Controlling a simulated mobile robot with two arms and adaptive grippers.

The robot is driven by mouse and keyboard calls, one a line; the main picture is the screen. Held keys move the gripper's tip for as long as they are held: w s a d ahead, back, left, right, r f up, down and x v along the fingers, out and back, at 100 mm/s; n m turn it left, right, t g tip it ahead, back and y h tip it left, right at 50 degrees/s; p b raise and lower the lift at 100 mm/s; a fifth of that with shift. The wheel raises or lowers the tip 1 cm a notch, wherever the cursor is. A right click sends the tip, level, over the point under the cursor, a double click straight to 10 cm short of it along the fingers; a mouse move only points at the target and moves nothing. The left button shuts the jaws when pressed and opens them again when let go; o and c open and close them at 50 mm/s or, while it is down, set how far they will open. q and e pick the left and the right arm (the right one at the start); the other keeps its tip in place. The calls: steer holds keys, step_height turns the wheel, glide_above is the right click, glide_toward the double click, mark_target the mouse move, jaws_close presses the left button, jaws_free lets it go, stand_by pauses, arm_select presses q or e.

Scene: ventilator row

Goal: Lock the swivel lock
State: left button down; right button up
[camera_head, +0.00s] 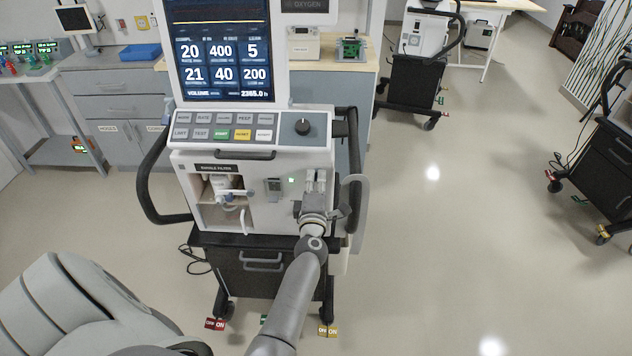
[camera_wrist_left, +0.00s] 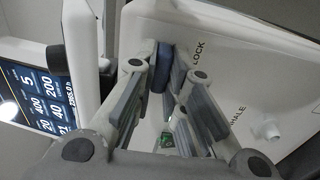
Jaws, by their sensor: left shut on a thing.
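The ventilator (camera_head: 290,170) stands upright in front of me, with its lit screen at the top. My left gripper (camera_head: 314,208) is at the right part of its front panel, below two pale fittings. In the left wrist view, the fingers of my left gripper (camera_wrist_left: 168,62) are closed around a small blue-grey piece, which looks like the swivel lock (camera_wrist_left: 160,72). It sits beside the printed word LOCK on the white panel (camera_wrist_left: 210,35). The fingers hide most of it, so I cannot tell its angle. My right gripper is not in view.
A black handle (camera_head: 150,180) curves out on the ventilator's left side. An open filter bay (camera_head: 222,205) is left of my gripper. In the left wrist view, a white port (camera_wrist_left: 267,128) sticks out right of the fingers.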

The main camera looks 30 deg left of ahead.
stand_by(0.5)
arm_select(q)
steer(key=c, duration=1.5)
jaws_free()
